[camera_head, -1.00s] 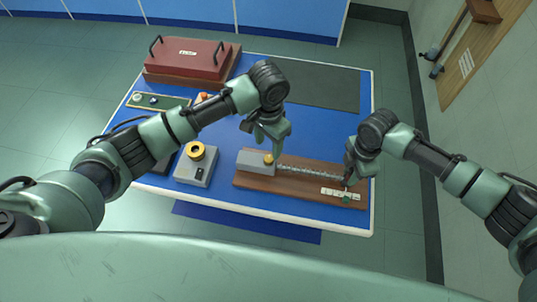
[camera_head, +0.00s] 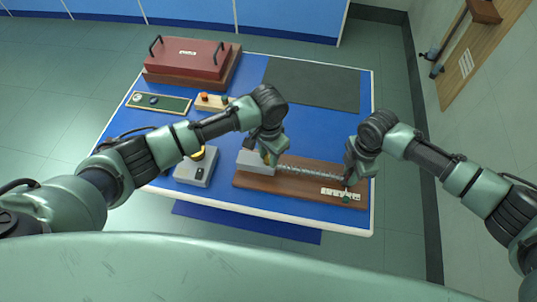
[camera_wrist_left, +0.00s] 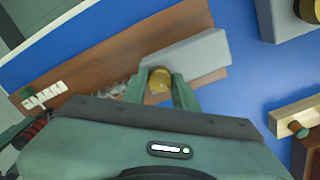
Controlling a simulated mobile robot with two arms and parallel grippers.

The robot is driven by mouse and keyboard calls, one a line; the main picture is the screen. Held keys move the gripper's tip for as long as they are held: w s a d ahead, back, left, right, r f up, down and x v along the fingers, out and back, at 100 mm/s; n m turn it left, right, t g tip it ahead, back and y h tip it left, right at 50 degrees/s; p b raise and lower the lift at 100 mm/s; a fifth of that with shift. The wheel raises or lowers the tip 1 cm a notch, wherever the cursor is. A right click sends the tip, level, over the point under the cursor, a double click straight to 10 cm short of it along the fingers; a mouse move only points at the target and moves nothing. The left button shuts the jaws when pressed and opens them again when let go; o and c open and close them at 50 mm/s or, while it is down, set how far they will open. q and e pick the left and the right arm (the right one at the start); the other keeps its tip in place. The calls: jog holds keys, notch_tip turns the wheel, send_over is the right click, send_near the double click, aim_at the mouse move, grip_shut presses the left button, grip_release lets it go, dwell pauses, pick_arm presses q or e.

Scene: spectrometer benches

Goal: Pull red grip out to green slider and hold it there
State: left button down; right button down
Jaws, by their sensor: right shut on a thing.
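The stretched spring (camera_head: 310,172) runs along a brown board (camera_head: 250,182) from a grey block (camera_head: 248,161) to my right gripper (camera_head: 347,182). The right gripper is shut at the spring's right end and hides the red grip in the head view. The green slider (camera_head: 346,199) sits just below its fingertips, by a white scale (camera_head: 332,192). A brass knob (camera_wrist_left: 160,80) is on the grey block. My left gripper (camera_head: 266,157) is over it, and in the left wrist view its two fingers (camera_wrist_left: 160,88) stand open on either side of the knob; contact is unclear.
A grey box with a yellow ring (camera_head: 194,172) is left of the board. Behind are a small block with coloured knobs (camera_head: 212,101), a green tray (camera_head: 159,102), a red case with handles (camera_head: 188,58) and a dark mat (camera_head: 313,83). The blue table is bare between.

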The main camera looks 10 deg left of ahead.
aim_at(268, 158)
pick_arm(q)
jog(key=shift+m, duration=0.3)
jog(key=m, duration=0.3)
jog(key=shift+m, duration=0.3)
jog(key=shift+w+a+m, duration=0.1)
jog(key=shift+m, duration=2.1)
jog(key=c, duration=1.1)
grip_release()
notch_tip(268, 158, up, 12)
